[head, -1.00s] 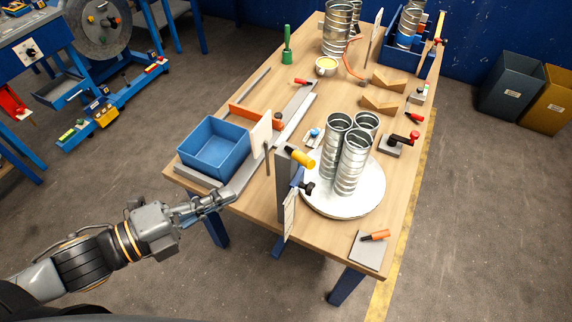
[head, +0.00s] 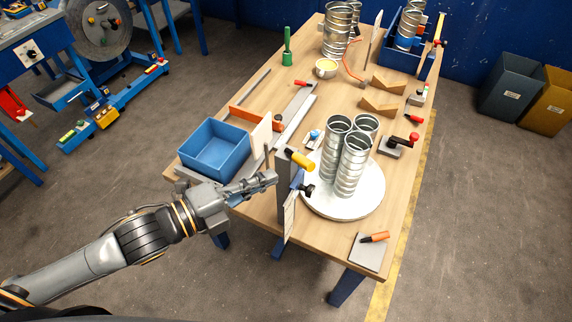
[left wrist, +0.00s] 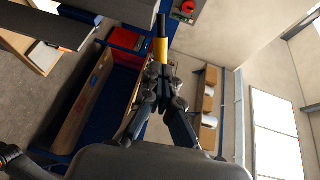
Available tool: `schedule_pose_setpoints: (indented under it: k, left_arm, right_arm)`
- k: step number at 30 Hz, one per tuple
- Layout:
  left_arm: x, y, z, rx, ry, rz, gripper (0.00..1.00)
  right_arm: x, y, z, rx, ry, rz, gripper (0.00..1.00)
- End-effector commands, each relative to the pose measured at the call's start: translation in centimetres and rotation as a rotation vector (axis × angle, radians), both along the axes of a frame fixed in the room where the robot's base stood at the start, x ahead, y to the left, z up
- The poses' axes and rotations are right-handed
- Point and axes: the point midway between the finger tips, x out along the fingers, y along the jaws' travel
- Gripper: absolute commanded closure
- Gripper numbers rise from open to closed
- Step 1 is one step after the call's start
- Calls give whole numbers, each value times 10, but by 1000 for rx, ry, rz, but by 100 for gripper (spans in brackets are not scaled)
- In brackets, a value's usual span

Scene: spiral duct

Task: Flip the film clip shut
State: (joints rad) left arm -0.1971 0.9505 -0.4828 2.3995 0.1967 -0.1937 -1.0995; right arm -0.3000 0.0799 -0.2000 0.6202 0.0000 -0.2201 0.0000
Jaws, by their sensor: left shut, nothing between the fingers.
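A grey upright post (head: 284,195) stands at the near edge of the workbench, with a yellow lever (head: 300,159) at its top and a black knob (head: 308,190) lower down. The yellow lever looks like the film clip's handle, but I cannot be sure. In the left wrist view the yellow lever (left wrist: 161,48) shows just beyond the fingertips. My left gripper (head: 270,179) is shut and empty, just left of the post and below the lever. Its fingers (left wrist: 160,72) come together in the left wrist view. Contact with the post cannot be told. My right gripper is not in view.
A blue bin (head: 214,148) and a pale upright plate (head: 261,133) stand left of the post. Several metal ducts (head: 352,165) stand on a white round turntable (head: 372,199) to its right. Wooden blocks and red-handled tools lie farther back. The bench front-right corner holds a grey plate (head: 368,252).

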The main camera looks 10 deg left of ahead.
Motion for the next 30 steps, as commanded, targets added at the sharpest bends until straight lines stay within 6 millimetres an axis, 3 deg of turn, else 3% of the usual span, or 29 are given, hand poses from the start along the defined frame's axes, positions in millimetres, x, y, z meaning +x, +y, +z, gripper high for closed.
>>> schedule_pose_setpoints:
  k: [11,30]
  left_arm:
    - [32,-35,-3,-2,-1,-2,100]
    - [35,-44,-5,-2,1,5,100]
  right_arm:
    - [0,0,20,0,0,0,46]
    - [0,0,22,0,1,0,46]
